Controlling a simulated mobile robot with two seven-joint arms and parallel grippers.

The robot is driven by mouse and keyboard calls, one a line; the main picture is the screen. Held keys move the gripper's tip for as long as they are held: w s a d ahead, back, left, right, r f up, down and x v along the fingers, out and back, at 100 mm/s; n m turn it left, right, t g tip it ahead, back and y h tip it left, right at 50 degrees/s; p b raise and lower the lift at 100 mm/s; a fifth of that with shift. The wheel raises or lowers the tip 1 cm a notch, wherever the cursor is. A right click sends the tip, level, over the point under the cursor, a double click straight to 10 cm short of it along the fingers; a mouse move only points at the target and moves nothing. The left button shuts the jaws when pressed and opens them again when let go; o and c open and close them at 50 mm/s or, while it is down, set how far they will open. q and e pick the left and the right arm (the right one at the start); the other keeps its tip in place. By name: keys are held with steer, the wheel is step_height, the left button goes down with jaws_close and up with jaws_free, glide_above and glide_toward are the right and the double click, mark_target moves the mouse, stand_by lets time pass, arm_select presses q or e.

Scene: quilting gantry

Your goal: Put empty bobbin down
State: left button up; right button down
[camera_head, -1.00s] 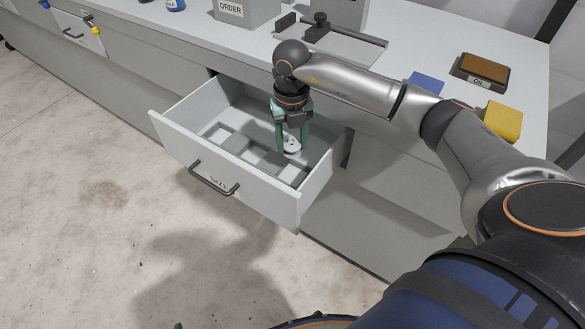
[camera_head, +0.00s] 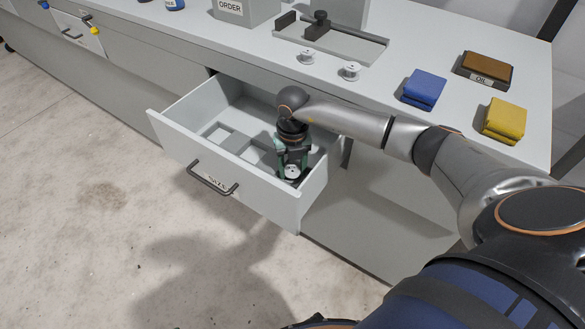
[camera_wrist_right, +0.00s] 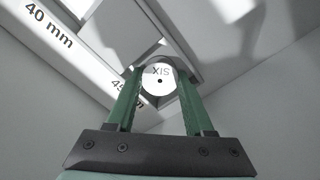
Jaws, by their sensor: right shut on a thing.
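My right gripper (camera_head: 291,172) is inside the open drawer (camera_head: 224,170), at its right end, with the fingers pointing down. Its green fingers are shut on a white round bobbin (camera_head: 292,172), low among the drawer's dividers. The right wrist view shows the bobbin (camera_wrist_right: 160,84) between the fingertips, its flat face with a center hole and lettering toward the camera. I cannot tell whether it touches the drawer floor. Strips marked "40 mm" (camera_wrist_right: 50,25) and, partly covered, "45" lie beside it. My left gripper is not in view.
Two white bobbins (camera_head: 307,57) (camera_head: 350,72) stand on the worktop near a black-knobbed fixture (camera_head: 318,26). Blue (camera_head: 424,88) and yellow (camera_head: 505,121) cloths and a brown pad (camera_head: 487,69) marked "OIL" lie at the right. The drawer's left compartments look empty.

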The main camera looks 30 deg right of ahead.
mark_target(293, 171)
steer(key=shift+f, duration=0.2)
steer(key=c, duration=0.6)
jaws_free()
steer(key=shift+o, duration=0.2)
steer(key=shift+r, duration=0.1)
steer(key=shift+r, duration=0.5)
step_height(293, 171, up, 11)
steer(key=p, duration=0.1)
steer(key=shift+r+p, duration=0.15)
steer(key=shift+p, duration=0.25)
